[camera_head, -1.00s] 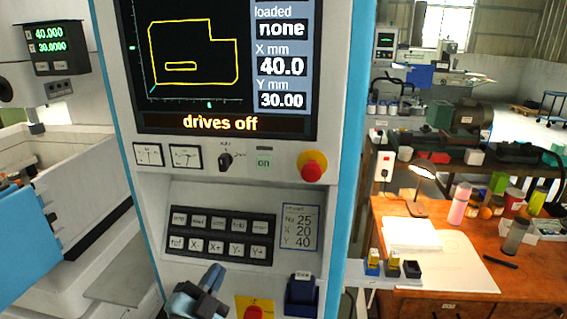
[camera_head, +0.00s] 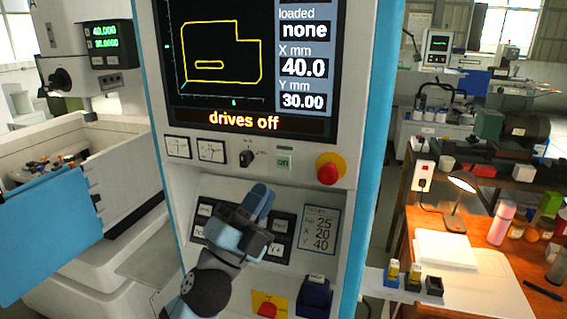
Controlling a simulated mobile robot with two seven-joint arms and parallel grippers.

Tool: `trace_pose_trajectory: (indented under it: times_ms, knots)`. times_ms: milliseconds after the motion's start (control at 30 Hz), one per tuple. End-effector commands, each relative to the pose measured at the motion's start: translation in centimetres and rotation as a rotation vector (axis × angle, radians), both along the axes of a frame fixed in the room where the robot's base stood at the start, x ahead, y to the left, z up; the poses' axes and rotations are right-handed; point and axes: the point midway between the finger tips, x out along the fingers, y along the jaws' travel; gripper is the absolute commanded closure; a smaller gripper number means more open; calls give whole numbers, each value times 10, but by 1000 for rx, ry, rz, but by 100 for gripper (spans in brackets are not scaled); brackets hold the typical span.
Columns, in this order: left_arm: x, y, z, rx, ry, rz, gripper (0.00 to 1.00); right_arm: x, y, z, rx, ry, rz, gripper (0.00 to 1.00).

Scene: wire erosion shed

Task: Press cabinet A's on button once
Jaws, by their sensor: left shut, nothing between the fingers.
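The cabinet (camera_head: 370,180) stands in front of me, white with blue edges. Its screen (camera_head: 225,60) reads "drives off", loaded none, X 40.0 and Y 30.00. The small pale green on button (camera_head: 284,162) sits below the screen, between a black rotary switch (camera_head: 247,158) and a red emergency knob (camera_head: 328,172) on a yellow collar. My left gripper (camera_head: 262,200) is shut and empty. It points up in front of the black keypad, below the on button and apart from it in the picture, and hides several keys. My right gripper is not in view.
A yellow plate with a red button (camera_head: 267,308) and a dark blue holder (camera_head: 315,294) are low on the cabinet. A wooden bench (camera_head: 470,245) with lamp, papers and bottles stands right. An open machine tank (camera_head: 80,150) is left.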

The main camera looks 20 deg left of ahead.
Motion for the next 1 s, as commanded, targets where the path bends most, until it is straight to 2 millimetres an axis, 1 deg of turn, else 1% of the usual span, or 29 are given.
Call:
trace_pose_trajectory:
  times_ms: [167,267,500,700,833,1000]
  knots:
    - [10,0,0,-1,-1,0,100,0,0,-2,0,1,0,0]
    - [22,-1,0,-1,-2,2,100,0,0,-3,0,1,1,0]
    - [57,-2,-1,-1,-1,0,100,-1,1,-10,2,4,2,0]
    - [78,-3,-1,-1,1,0,100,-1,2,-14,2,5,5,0]
    - [85,-3,-1,-2,1,-1,100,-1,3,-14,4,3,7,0]
    - [88,-3,0,-2,1,-1,100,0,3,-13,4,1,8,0]
